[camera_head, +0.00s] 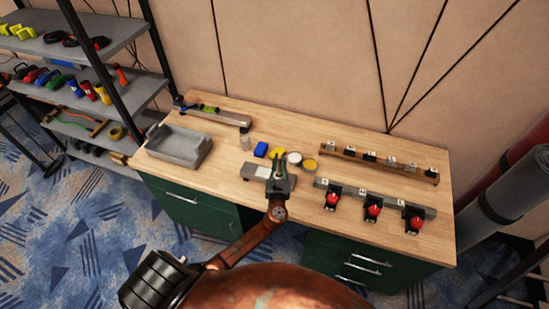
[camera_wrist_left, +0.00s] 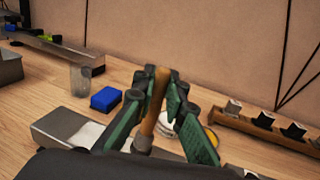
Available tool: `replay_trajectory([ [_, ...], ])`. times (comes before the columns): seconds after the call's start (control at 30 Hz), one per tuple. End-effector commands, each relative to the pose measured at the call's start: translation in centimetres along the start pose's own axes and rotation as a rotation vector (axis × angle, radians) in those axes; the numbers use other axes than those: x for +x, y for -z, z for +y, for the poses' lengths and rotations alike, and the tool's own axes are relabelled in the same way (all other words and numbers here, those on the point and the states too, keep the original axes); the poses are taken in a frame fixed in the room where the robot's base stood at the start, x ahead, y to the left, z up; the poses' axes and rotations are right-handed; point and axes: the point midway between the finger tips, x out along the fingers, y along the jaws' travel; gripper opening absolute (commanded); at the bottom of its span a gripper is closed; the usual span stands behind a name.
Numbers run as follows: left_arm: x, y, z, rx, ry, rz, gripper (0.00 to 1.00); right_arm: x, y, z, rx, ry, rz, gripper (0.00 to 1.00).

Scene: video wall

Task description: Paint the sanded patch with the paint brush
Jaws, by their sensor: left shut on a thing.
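My left gripper (camera_head: 279,164) is over the front middle of the workbench, shut on a wooden handle. In the left wrist view this tan handle (camera_wrist_left: 154,106) runs between the green fingers (camera_wrist_left: 160,80); I take it for the paint brush. Its bristles are hidden. A grey board (camera_head: 248,172) lies under and beside the gripper, with a pale patch (camera_head: 262,171) on it. The board (camera_wrist_left: 50,125) and pale patch (camera_wrist_left: 87,135) also show in the left wrist view. Whether the brush touches the board cannot be told. My right gripper is not in view.
A blue block (camera_head: 261,149), a clear cup (camera_head: 245,143) and open tins with white (camera_head: 294,158) and yellow (camera_head: 310,164) contents stand behind the board. A grey tray (camera_head: 178,147) is at left. Racks (camera_head: 380,160) and red-topped clamps (camera_head: 373,211) are at right.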

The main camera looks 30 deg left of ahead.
Motion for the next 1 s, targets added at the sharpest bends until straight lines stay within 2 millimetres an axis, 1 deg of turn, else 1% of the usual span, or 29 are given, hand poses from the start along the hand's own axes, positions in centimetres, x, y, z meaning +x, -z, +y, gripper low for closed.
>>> replay_trajectory([
  [0.03,-0.2,0.0,-0.5,-0.002,0.001,0.001,0.00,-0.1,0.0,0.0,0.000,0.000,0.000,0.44],
  [0.1,-0.1,-0.9,-0.4,0.000,0.000,0.001,0.00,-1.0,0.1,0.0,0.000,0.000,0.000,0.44],
  [0.13,-0.2,-2.0,-0.4,-0.004,0.002,-0.003,0.00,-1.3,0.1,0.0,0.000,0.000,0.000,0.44],
  [0.17,-0.2,-2.5,-0.5,-0.004,0.003,-0.002,0.00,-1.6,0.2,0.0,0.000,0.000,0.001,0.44],
  [0.7,-0.1,-7.2,-1.0,-0.001,0.012,-0.001,0.00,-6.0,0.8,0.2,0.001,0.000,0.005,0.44],
  [0.83,-0.1,-8.0,-1.1,0.000,0.014,-0.001,0.00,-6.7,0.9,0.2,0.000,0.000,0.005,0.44],
  [1.0,-0.1,-8.1,-1.1,0.000,0.014,-0.001,0.00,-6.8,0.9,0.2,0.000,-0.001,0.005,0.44],
])
